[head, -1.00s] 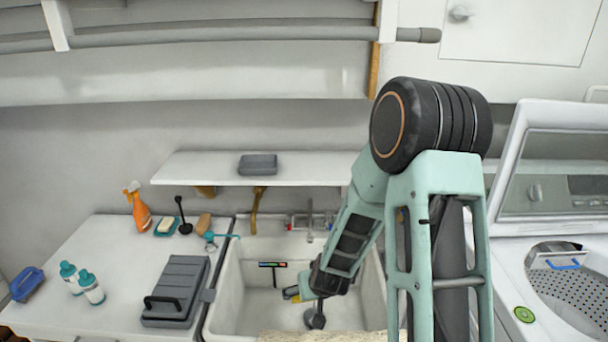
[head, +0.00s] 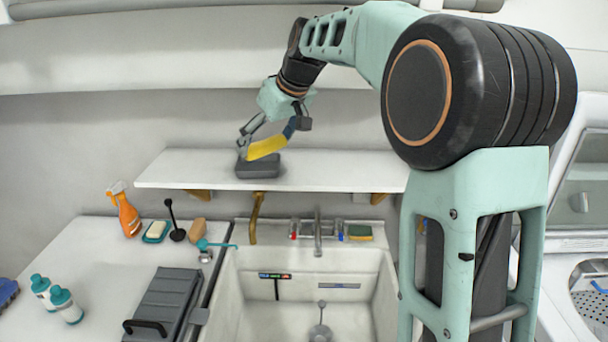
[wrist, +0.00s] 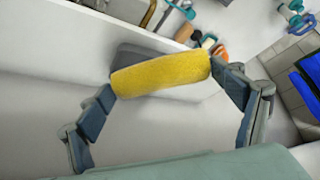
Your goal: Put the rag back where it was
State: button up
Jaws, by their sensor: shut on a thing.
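The yellow rag (head: 266,147) is rolled or bunched into a short bar. My gripper (head: 270,143) is shut on it, with one finger at each end. The rag also shows in the wrist view (wrist: 160,74), spanning between the two fingertips (wrist: 168,82). The gripper is over the left part of the white wall shelf (head: 340,172), right at a grey box (head: 258,168) that lies on it. The rag overlaps the top of this box in the head view. I cannot tell whether they touch.
The shelf is clear to the right of the box. Below are a sink (head: 262,315) with a tap (head: 317,235) and a sponge (head: 360,232). On the left counter stand an orange spray bottle (head: 126,212), a soap dish (head: 156,232) and a grey case (head: 165,300).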

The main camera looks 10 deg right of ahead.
jog(key=shift+w+d+r, duration=0.1)
jog(key=shift+w+d, duration=0.05)
jog(key=shift+d, duration=0.15)
jog(key=w+d+f+p, duration=0.1)
jog(key=w+d+f, duration=0.1)
jog(key=d, duration=0.1)
jog(key=w+d+f+p, duration=0.1)
jog(key=w+d+f, duration=0.2)
jog(key=w+d+f+p, duration=0.1)
jog(key=w+d+f, duration=0.1)
jog(key=d+f, duration=0.1)
jog(key=shift+w+d+f, duration=0.15)
jog(key=shift+d+f, duration=0.05)
jog(key=shift+d, duration=0.15)
jog(key=shift+w+d+f, duration=0.15)
jog(key=shift+d+f, duration=0.1)
jog(key=shift+f, duration=0.1)
jog(key=shift+w+d+f, duration=0.1)
jog(key=shift+f, duration=0.8)
jog(key=shift+w+d+f, duration=0.1)
jog(key=shift+f, duration=0.8)
jog(key=shift+f, duration=0.15)
jog(key=o, duration=0.9)
